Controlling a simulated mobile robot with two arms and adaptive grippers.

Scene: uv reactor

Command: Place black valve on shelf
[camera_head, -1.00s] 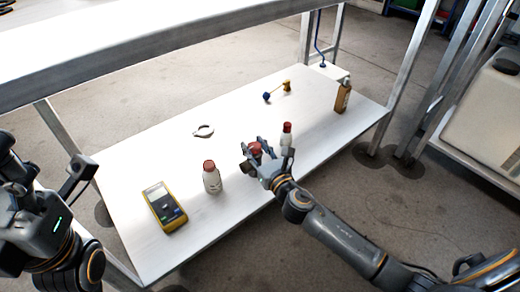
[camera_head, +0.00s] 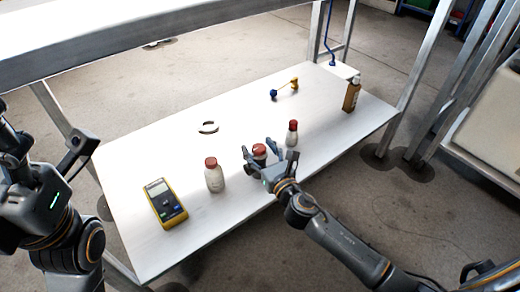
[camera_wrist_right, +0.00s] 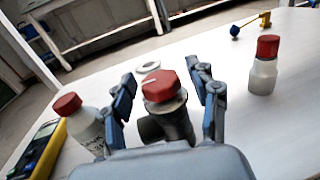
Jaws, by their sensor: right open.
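The black valve (camera_wrist_right: 172,118) has a dark body and a red hexagonal knob, which also shows in the head view (camera_head: 259,150). It appears to stand upright on the white shelf board (camera_head: 240,105), near its front edge. My right gripper (camera_head: 262,160) is open around it. In the right wrist view the fingers (camera_wrist_right: 168,95) are on either side of the valve, with gaps between them and its knob. The valve's base is hidden behind the gripper. My left arm is at the left edge of the head view, with its gripper (camera_head: 78,150) away from the shelf objects.
A red-capped bottle (camera_head: 214,177) and a yellow multimeter (camera_head: 165,204) stand left of the valve. Another red-capped bottle (camera_head: 291,135) is close on its right. A brown bottle (camera_head: 351,95), a blue-and-yellow part (camera_head: 285,89) and a ring-like part (camera_head: 208,128) lie farther off. An upper shelf (camera_head: 150,40) overhangs the back.

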